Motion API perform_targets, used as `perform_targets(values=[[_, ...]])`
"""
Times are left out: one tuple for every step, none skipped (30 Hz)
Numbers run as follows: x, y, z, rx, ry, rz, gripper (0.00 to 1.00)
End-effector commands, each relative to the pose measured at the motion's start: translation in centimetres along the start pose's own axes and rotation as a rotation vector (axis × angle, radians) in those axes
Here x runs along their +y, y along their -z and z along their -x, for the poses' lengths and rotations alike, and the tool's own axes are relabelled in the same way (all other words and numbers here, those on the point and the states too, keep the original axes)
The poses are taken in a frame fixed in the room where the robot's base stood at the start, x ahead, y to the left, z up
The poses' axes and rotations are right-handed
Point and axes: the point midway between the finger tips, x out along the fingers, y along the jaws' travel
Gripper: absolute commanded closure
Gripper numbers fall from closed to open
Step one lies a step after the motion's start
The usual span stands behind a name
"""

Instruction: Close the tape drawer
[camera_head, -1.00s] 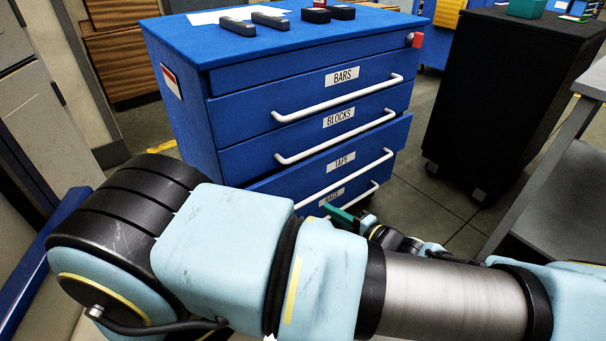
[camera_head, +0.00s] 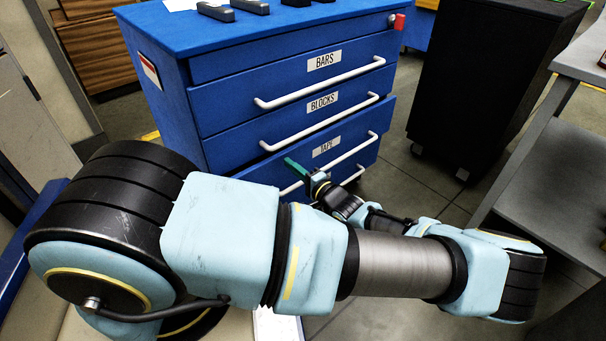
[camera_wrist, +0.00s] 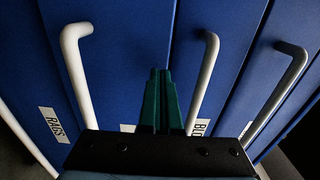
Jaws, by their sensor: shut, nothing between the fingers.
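The tape drawer (camera_head: 358,146) is the third one down in the blue cabinet, with a white label and a white bar handle. Its front stands out from the drawers above, so it is partly open. My gripper (camera_head: 290,162) has green fingers, shut and empty, in front of the left part of the tape drawer. In the wrist view, the fingers (camera_wrist: 160,75) point at the blue front between the tape handle (camera_wrist: 78,70) and the blocks handle (camera_wrist: 207,70). I cannot tell whether the fingertips touch the front. The tape label is mostly hidden by the gripper body there.
The bars drawer (camera_head: 225,96) and blocks drawer (camera_head: 230,142) above look shut. The rags label (camera_wrist: 53,125) shows below the tape drawer. A black cabinet (camera_head: 470,90) and grey shelving (camera_head: 550,170) stand at right, with open floor between.

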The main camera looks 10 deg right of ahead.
Motion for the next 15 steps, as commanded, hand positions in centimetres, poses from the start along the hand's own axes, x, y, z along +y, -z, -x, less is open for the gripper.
perform_targets(values=[[-0.01, -0.04, -0.55, -0.002, 0.000, 0.000, 1.00], [0.00, -0.03, -0.76, -0.001, 0.000, 0.000, 1.00], [0.03, -0.02, -1.00, -0.001, -0.001, 0.000, 1.00], [0.03, -0.01, -1.14, 0.000, -0.001, 0.000, 1.00], [0.04, -0.02, -1.26, 0.000, -0.001, 0.000, 1.00], [0.04, -0.02, -1.36, 0.000, -0.001, 0.000, 1.00], [0.04, -0.02, -1.42, 0.000, -0.001, 0.000, 1.00], [0.04, -0.01, -1.44, 0.000, -0.001, 0.000, 1.00], [0.04, -0.01, -1.46, 0.000, -0.001, 0.000, 1.00], [0.04, -0.01, -1.46, 0.000, -0.001, 0.000, 1.00], [0.04, -0.01, -1.45, 0.000, -0.001, 0.000, 1.00], [0.04, 0.00, -1.44, 0.000, -0.001, 0.000, 1.00], [0.04, 0.00, -1.44, 0.000, -0.001, 0.000, 1.00], [0.04, 0.00, -1.43, 0.000, -0.001, 0.000, 1.00], [0.03, 0.00, -1.43, 0.000, -0.001, 0.000, 1.00]])
